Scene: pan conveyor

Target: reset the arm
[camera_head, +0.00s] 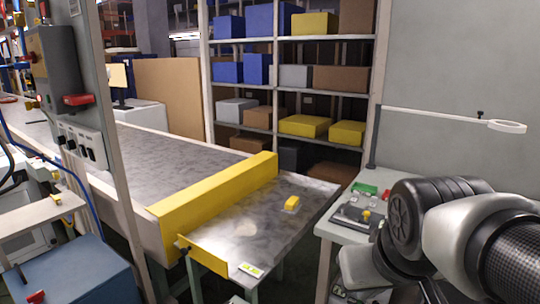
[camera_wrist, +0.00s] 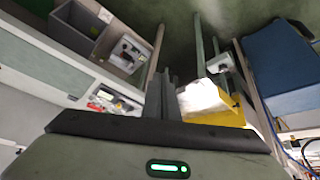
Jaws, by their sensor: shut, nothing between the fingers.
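My gripper (camera_wrist: 168,78) shows in the wrist view, its two dark fingers together with nothing between them. It points down toward the dark green floor. In the head view my arm (camera_head: 455,225) is folded at the lower right, in front of the small side table (camera_head: 335,231). My gripper is not visible in that view.
A metal table (camera_head: 262,232) with a yellow block (camera_head: 292,203) stands beside the conveyor (camera_head: 190,150) and its yellow barrier (camera_head: 215,192). Shelves (camera_head: 290,95) with boxes stand behind. A lamp (camera_head: 507,126) reaches over the side table. A blue box (camera_head: 85,283) is lower left.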

